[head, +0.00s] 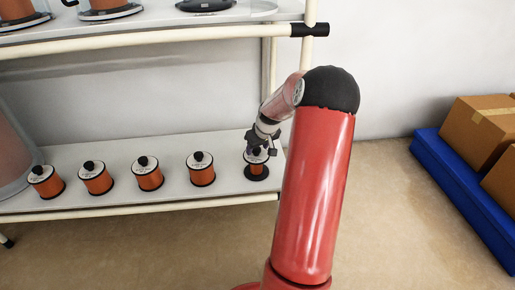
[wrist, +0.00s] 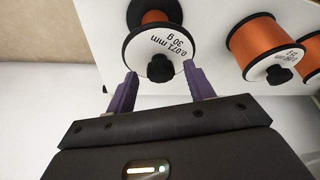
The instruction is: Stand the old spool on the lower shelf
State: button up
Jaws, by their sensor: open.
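The old spool (head: 257,172), with black flanges, a thin orange winding and a white label, stands upright at the right end of the lower shelf (head: 125,196). Its winding is thinner than that of the spools beside it. In the wrist view its label (wrist: 172,46) reads 0.071 mm, 30 g, and a black knob (wrist: 160,69) sticks out of its top. My gripper (head: 262,142) is at the spool's top; in the wrist view the open gripper (wrist: 160,74) has one purple finger on each side of the knob, with gaps visible.
Several fuller orange spools (head: 148,178) stand in a row to the left on the lower shelf. The upper shelf (head: 150,24) and its front rail lie above, with more spools (head: 108,4) on it. Cardboard boxes (head: 478,128) rest on a blue platform (head: 462,200) at right.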

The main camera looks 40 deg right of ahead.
jog(key=d+p+v, duration=0.1)
jog(key=p+v, duration=0.1)
jog(key=v, duration=0.8)
jog(key=s+a+r, duration=0.2)
jog(key=a+r, duration=0.2)
jog(key=a, duration=0.3)
jog(key=s+a+r+n+h, duration=0.1)
jog(key=s+a+r, duration=0.15)
jog(key=a, duration=0.45)
jog(key=s+a+r, duration=0.1)
jog(key=a+r, duration=0.3)
jog(key=a, duration=0.3)
jog(key=s+a+r+t+y, duration=0.1)
jog(key=s+a+r, duration=0.1)
jog(key=s+a, duration=1)
jog(key=s, duration=0.4)
jog(key=shift+s+a+r+n+y, duration=0.25)
jog(key=shift+s+a+n+y, duration=0.05)
jog(key=shift+s+a+n, duration=0.1)
notch_tip(320, 180, up, 9)
jog(key=p, duration=0.8)
jog(key=shift+p, duration=0.3)
